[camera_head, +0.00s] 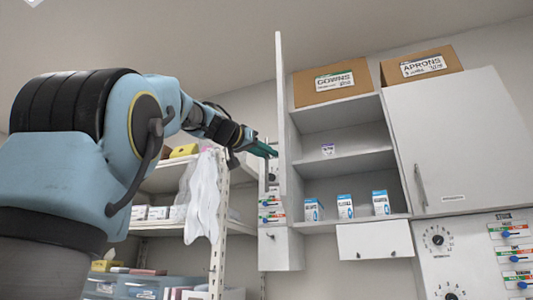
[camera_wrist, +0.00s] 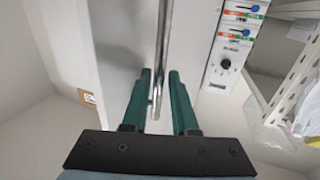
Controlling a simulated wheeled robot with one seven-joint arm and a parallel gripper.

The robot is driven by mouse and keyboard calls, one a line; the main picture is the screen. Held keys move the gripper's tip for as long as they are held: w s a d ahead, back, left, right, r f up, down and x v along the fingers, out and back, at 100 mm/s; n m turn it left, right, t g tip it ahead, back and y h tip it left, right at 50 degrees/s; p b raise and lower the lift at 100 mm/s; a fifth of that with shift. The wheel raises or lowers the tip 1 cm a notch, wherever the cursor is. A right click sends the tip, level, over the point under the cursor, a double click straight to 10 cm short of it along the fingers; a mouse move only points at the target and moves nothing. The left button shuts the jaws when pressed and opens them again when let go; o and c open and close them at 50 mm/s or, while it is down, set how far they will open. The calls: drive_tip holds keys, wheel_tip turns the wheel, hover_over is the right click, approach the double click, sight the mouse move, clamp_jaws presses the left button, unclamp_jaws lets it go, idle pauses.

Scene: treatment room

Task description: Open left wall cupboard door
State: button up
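The left wall cupboard door (camera_head: 281,110) stands swung wide open, seen nearly edge-on in the head view. Its white face also shows in the wrist view (camera_wrist: 115,50). The left cupboard's shelves (camera_head: 345,140) are exposed. My gripper (camera_head: 268,150) is on the outer, left side of the door. In the wrist view, its green fingers (camera_wrist: 163,78) are apart, with the vertical metal handle (camera_wrist: 162,50) between them. The handle is close to the left finger, with a gap on the right; contact cannot be told.
Small cartons (camera_head: 345,206) stand on the lower shelf. Gowns (camera_head: 331,82) and aprons (camera_head: 422,64) boxes sit on top. The right cupboard door (camera_head: 465,140) is shut. A white shelf rack (camera_head: 218,225) with supplies stands left, below my arm. A wall panel with a dial (camera_wrist: 228,60) is right of the handle.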

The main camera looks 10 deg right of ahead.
drive_tip(key=shift+o, duration=1.2)
drive_tip(key=shift+s, duration=0.1)
drive_tip(key=b+v, duration=0.3)
drive_tip(key=v, duration=0.7)
drive_tip(key=shift+s+a, duration=0.2)
drive_tip(key=shift+a, duration=0.15)
